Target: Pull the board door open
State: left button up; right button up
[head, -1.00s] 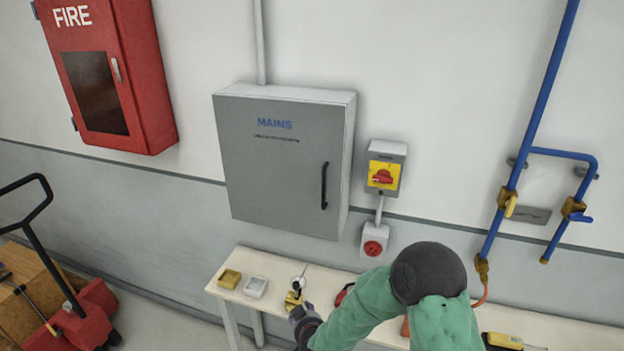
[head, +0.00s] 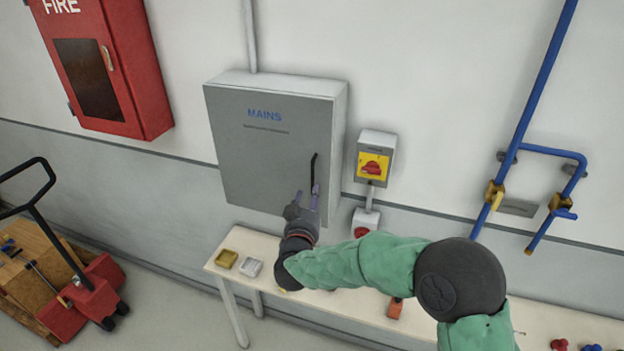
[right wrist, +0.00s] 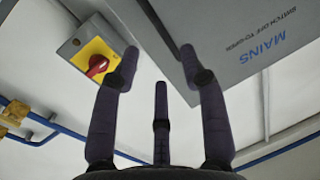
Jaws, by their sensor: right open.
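The grey MAINS board (head: 275,84) hangs on the wall, and its front door (head: 245,165) looks shut. The black upright handle (head: 313,169) is on the door's right side. My right gripper (head: 307,192) is open, with its fingers pointing up at the lower end of the handle; I cannot tell whether they touch it. In the right wrist view the open fingers (right wrist: 159,54) spread beneath the board door (right wrist: 235,50), whose MAINS lettering appears upside down. My left gripper is not in view.
A narrow bench (head: 237,250) with small items runs underneath. A red fire cabinet (head: 143,90) hangs left; blue pipes (head: 532,90) are right.

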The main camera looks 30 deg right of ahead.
aim_at(313, 180)
jog(key=x, duration=0.8)
jog(key=shift+d, duration=0.15)
jog(key=shift+w, duration=0.1)
jog(key=shift+c, duration=0.2)
grip_shut()
